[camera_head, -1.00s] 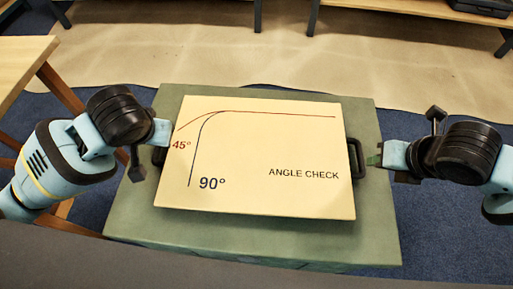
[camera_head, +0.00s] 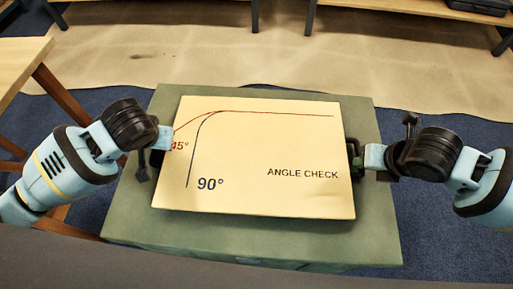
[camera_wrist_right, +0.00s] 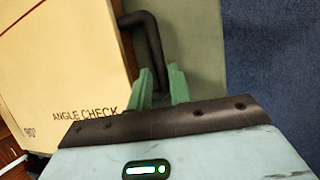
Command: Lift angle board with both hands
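The angle board (camera_head: 255,150) is a cream panel marked "45°", "90°" and "ANGLE CHECK", lying on a green stand. A dark handle (camera_head: 352,150) is at its right side and shows as a bent bar (camera_wrist_right: 150,45) in the right wrist view. My right gripper (camera_head: 361,157) is at this handle; in the wrist view its two green fingers (camera_wrist_right: 161,85) stand apart, one each side of the bar, with a slight gap showing. My left gripper (camera_head: 163,148) is at the board's left edge, overlapping the "45°" mark. Its fingers and the left handle are mostly hidden.
The green stand (camera_head: 300,238) extends past the board on every side. A wooden table (camera_head: 22,60) stands at the left. Benches (camera_head: 410,12) line the back beyond a tan floor strip (camera_head: 220,55). Blue carpet (camera_head: 440,245) surrounds the stand.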

